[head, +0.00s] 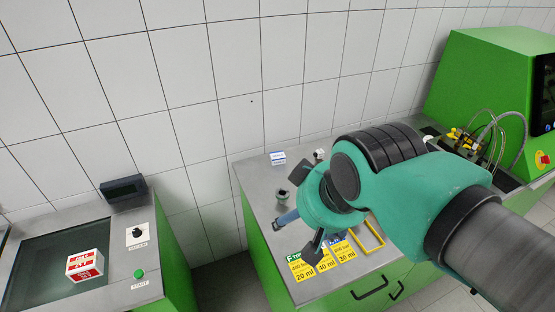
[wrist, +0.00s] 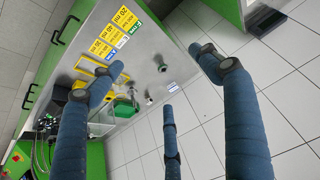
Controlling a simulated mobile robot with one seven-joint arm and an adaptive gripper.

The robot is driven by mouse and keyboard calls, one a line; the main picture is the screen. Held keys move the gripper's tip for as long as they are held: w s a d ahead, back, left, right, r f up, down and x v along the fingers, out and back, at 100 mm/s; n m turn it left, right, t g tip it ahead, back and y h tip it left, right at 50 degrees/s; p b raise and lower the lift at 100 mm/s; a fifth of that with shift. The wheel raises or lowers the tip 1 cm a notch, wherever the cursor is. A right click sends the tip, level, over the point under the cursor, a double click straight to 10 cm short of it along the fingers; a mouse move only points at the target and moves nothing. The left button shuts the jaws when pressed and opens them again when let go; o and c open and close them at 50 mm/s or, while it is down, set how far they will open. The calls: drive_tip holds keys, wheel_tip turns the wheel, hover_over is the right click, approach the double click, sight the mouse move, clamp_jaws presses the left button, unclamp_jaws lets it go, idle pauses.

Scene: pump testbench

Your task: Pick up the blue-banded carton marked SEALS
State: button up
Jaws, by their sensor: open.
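A small white carton with a blue band (head: 278,158) stands near the back left edge of the middle steel bench, close to the tiled wall. It also shows in the wrist view (wrist: 172,87), between the fingers and beyond them. Its lettering is too small to read. My three-fingered gripper (head: 292,228) hangs over the front-left part of that bench, nearer the front than the carton and apart from it. In the wrist view my gripper (wrist: 160,72) has its fingers spread, with nothing held between them.
A red-and-white carton (head: 86,264) rests on the left bench, beside a knob and green START button (head: 139,274). Small metal parts (head: 283,195), yellow labels (head: 301,267) and a yellow frame (head: 369,238) lie near my gripper. A green machine (head: 480,80) stands at right.

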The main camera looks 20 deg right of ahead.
drive_tip(key=shift+w+r, duration=0.1)
drive_tip(key=w+d+r+g+p, duration=0.1)
drive_tip(key=w+d+r+p, duration=0.15)
drive_tip(key=w, duration=0.65)
drive_tip(key=w+d+r+p, duration=0.1)
drive_tip(key=w+r, duration=0.3)
drive_tip(key=w, duration=0.5)
drive_tip(key=w+d+f+m+g+p, duration=0.1)
drive_tip(key=w+d+f, duration=0.1)
drive_tip(key=w, duration=0.7)
drive_tip(key=w+d+f+p, duration=0.2)
drive_tip(key=w, duration=0.7)
drive_tip(key=w+d+f+p, duration=0.1)
drive_tip(key=w+d+f, duration=0.3)
drive_tip(key=w+f, duration=0.3)
drive_tip(key=w+d+f+g+p, duration=0.1)
drive_tip(key=w+d+f, duration=0.3)
drive_tip(key=w+f, duration=0.4)
drive_tip(key=w+d+f+m+g+p, duration=0.1)
drive_tip(key=w+d+f+p, duration=0.2)
drive_tip(key=w+f, duration=0.5)
wheel_tip(320, 180, down, 3)
drive_tip(key=shift+d+f, duration=0.2)
drive_tip(key=shift+d, duration=0.6)
drive_tip(key=shift+f, duration=0.1)
